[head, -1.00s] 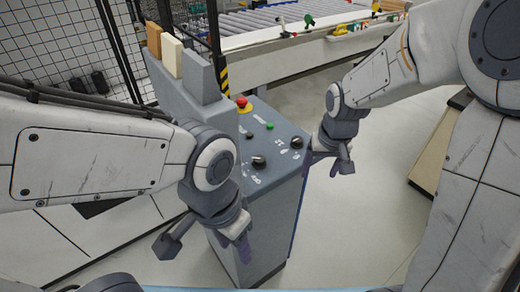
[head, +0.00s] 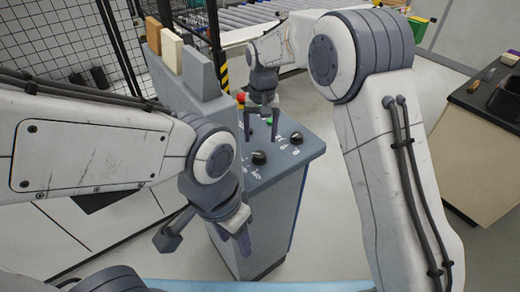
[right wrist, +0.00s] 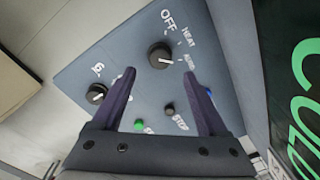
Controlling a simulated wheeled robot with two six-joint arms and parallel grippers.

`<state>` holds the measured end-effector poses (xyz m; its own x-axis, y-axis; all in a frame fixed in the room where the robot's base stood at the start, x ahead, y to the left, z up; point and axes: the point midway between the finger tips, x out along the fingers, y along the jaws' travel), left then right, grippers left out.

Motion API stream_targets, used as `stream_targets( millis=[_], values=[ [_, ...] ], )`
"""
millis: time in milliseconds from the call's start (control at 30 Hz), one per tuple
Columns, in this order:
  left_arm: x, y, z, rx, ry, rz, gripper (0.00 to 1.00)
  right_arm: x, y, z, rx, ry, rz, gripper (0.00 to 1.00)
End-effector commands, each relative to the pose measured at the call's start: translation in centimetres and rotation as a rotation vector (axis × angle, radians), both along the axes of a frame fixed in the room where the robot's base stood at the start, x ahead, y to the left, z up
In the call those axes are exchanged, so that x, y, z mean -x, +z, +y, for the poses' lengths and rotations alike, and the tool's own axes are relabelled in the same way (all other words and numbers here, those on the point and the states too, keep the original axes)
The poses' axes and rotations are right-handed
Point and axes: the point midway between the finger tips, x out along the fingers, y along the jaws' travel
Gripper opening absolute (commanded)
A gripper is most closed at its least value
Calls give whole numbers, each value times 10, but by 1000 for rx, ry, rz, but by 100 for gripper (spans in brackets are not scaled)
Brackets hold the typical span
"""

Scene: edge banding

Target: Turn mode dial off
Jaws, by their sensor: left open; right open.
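The mode dial (right wrist: 160,55) is a round black knob on the grey-blue control panel, with OFF, HEAT and a further label around it. Its light mark points right, away from OFF. In the head view it is the nearer knob (head: 259,158). My right gripper (head: 261,137) is open and points down over the panel. In the right wrist view its dark fingers (right wrist: 159,74) stand apart, with the dial just beyond the gap between their tips. They appear clear of it. My left gripper (head: 207,240) is open and empty, low in front of the cabinet.
A second black knob (right wrist: 96,93), a green button (right wrist: 139,125) and a small black STOP button (right wrist: 170,108) share the panel. A red emergency button (head: 241,97) sits at its back left. A roller conveyor (head: 240,20) lies behind; a dark-topped counter (head: 480,95) stands right.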

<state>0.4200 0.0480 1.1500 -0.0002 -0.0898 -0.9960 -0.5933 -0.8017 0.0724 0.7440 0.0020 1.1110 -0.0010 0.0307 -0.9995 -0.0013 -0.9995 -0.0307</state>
Motion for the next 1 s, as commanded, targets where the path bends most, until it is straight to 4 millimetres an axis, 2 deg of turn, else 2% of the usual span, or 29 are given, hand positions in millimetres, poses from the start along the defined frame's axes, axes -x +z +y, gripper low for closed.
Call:
stream_targets(
  millis=[200, 333, 500, 767, 967, 1000],
  values=[
    [0, 12, 0, 0, 1, 0, 50, 1, -40, 1, 1, 0, 4, 77],
    [0, 16, 0, 0, 1, 0, 50, 1, -57, 1, 1, 0, 3, 77],
    [0, 18, 0, 0, 1, 0, 50, 0, -68, 2, -1, 1, -1, 77],
    [0, 18, 0, 0, 1, 0, 50, 0, -70, 2, -1, 1, -1, 77],
    [0, 18, 0, 0, 1, 0, 50, 0, -70, 2, 0, 1, -1, 4],
    [0, 18, 0, 0, 1, 0, 50, 0, -70, 2, 0, 1, -1, 0]
  ],
)
